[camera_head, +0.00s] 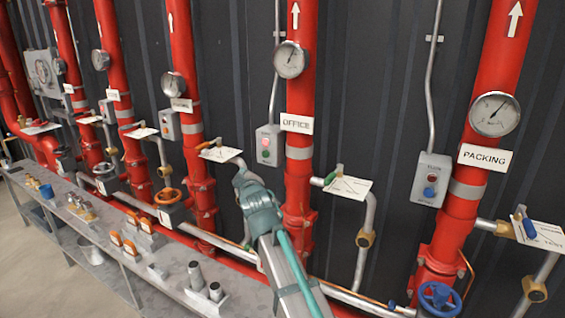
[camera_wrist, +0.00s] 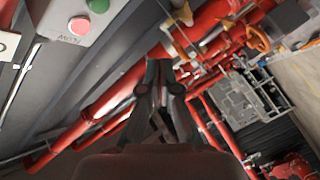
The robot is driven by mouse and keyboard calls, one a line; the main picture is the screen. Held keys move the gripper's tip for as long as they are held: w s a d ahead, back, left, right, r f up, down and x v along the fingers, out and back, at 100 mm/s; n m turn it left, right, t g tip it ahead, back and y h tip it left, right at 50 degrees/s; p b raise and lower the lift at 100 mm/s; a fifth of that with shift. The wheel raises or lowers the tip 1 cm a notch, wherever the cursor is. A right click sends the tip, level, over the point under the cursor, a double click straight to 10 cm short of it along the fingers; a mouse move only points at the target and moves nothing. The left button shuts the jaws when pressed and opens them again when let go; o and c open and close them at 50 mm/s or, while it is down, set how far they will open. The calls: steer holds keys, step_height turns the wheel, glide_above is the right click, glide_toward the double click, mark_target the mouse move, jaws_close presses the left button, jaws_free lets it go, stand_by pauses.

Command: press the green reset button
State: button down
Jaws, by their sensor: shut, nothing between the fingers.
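A grey button box (camera_head: 268,146) is on the wall left of the OFFICE pipe. It has a red-pink round part above and a green button (camera_head: 266,153) below. A grey box with a red button (camera_wrist: 79,25) and a green button (camera_wrist: 98,5) shows at the top left of the wrist view, partly cut off. My gripper (camera_head: 241,174) is shut and empty, a little below and left of the OFFICE box in the head view. The gripper (camera_wrist: 163,68) points down the pipe row in the wrist view, apart from the buttons. I cannot tell its depth from the wall.
Red vertical pipes (camera_head: 300,100) with gauges (camera_head: 290,59) stand along the wall. White tags and valve handles (camera_head: 348,187) stick out near my gripper. The PACKING box (camera_head: 431,180) has a blue button. A low shelf (camera_head: 120,250) with fittings runs below.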

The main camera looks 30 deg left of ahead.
mark_target(265, 154)
steer(key=shift+a+r, duration=0.15)
steer(key=shift+r, duration=0.75)
steer(key=shift+w, duration=0.15)
steer(key=w+p, duration=0.1)
steer(key=w, duration=0.2)
steer(key=w+p, duration=0.3)
steer(key=w, duration=0.2)
steer(key=shift+w+a+p, duration=0.25)
steer(key=shift+w+p, duration=0.05)
steer(key=shift+w+f, duration=0.1)
steer(key=shift+w, duration=0.05)
stand_by(0.8)
steer(key=shift+w+b, duration=0.3)
steer(key=shift+b, duration=0.1)
